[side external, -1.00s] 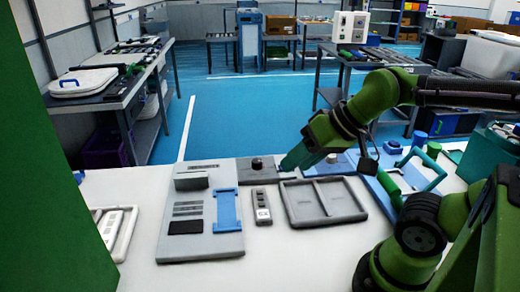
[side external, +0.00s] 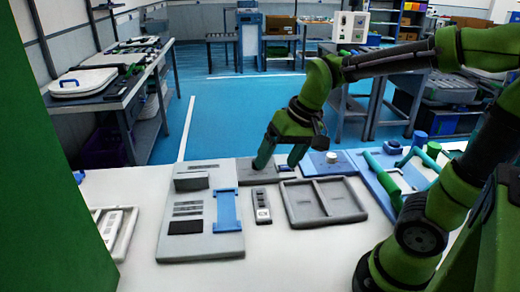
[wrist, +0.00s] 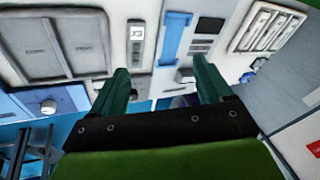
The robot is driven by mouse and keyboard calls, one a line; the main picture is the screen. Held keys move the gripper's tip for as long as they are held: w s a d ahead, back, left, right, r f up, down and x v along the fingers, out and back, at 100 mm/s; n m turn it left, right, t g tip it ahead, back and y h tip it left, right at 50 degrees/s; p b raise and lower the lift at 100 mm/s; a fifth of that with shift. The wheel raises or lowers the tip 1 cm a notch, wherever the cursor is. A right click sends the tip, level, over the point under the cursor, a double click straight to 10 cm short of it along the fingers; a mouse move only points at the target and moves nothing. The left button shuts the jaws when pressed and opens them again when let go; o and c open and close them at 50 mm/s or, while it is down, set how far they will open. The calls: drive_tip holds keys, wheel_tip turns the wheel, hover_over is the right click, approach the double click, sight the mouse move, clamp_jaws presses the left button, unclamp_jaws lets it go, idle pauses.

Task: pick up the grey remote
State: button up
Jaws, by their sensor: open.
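The grey remote (side external: 262,205) lies on the white table between the grey panel with the blue bracket and the grey two-compartment tray. It has a light patch and dark buttons, and it also shows in the wrist view (wrist: 136,42). My gripper (side external: 279,166) is open and empty, fingers pointing down. In the side view its fingertips appear just behind the remote, over the dark grey block. In the wrist view the two green fingers (wrist: 160,78) are apart, with the remote ahead of them, nearer the left finger. I cannot tell the exact height.
The grey tray (side external: 326,217) is close on the remote's right, and the panel (side external: 203,245) with its blue bracket (side external: 228,211) on its left. A blue plate with a white knob (side external: 332,157) stands behind. A white tray (side external: 97,213) is far left.

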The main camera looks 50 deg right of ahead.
drive_tip(key=w+d+f+m+g+h, duration=0.1)
drive_tip(key=w+d+f+m+g, duration=0.2)
drive_tip(key=w+d+f, duration=0.35)
drive_tip(key=m+g, duration=0.1)
hover_over(260, 199)
drive_tip(key=shift+h, duration=0.4)
drive_tip(key=f, duration=0.8)
drive_tip(key=shift+d+f, duration=0.3)
drive_tip(key=shift+d, duration=0.05)
drive_tip(key=shift+a+f, duration=0.15)
drive_tip(key=shift+f, duration=1.35)
drive_tip(key=shift+a+f, duration=0.1)
drive_tip(key=shift+f, duration=1.35)
drive_tip(key=shift+c, duration=0.4)
drive_tip(key=c, duration=1.1)
drive_tip(key=shift+r, duration=0.1)
